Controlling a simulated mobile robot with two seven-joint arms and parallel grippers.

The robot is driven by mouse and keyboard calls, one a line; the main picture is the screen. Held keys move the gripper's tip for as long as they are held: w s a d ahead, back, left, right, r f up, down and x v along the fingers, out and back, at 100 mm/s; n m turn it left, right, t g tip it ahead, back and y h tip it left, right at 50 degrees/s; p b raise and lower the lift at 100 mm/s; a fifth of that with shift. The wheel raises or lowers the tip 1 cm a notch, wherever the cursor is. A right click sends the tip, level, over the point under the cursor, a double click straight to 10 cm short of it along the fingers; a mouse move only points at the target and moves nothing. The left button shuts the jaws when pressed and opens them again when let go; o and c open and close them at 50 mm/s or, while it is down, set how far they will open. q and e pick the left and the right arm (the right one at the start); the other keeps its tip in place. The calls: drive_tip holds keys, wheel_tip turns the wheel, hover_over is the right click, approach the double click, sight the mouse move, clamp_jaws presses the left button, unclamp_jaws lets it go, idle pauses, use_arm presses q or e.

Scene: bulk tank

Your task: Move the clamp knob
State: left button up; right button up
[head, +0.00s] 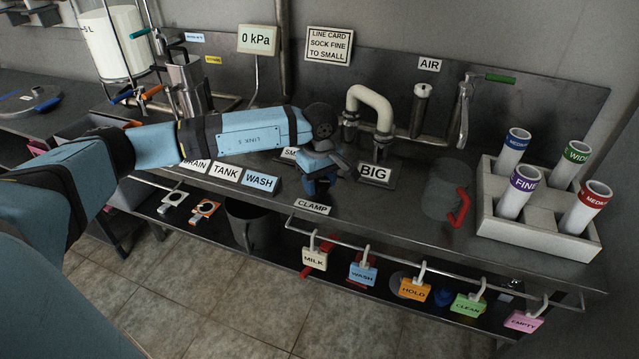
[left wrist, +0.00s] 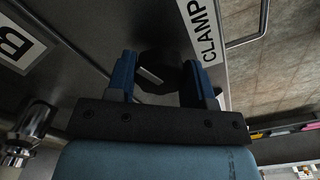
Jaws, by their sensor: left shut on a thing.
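The clamp knob (left wrist: 160,70) is a dark, rounded, many-sided knob with a pale mark, seen in the left wrist view. It sits near the front edge of the bench beside the white CLAMP label (head: 312,206), which also shows in the left wrist view (left wrist: 203,38). My left gripper (left wrist: 162,82) is shut on the knob, with one blue finger on each side of it. In the head view my left gripper (head: 318,182) points down behind the CLAMP label and hides the knob. My right gripper is not in view.
BIG (head: 375,172) and WASH (head: 261,180) signs stand close to my gripper. A clear jug with a red handle (head: 458,206) and a rack of labelled tubes (head: 487,218) stand to the right. A front rail (head: 345,243) carries several hanging tags.

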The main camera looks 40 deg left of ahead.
sight(319, 181)
use_arm(q)
drive_tip(key=shift+m, duration=0.4)
drive_tip(key=o, duration=0.9)
drive_tip(key=shift+o, duration=0.2)
wheel_tip(319, 181, up, 14)
drive_tip(key=p, duration=0.1)
drive_tip(key=shift+p, duration=0.4)
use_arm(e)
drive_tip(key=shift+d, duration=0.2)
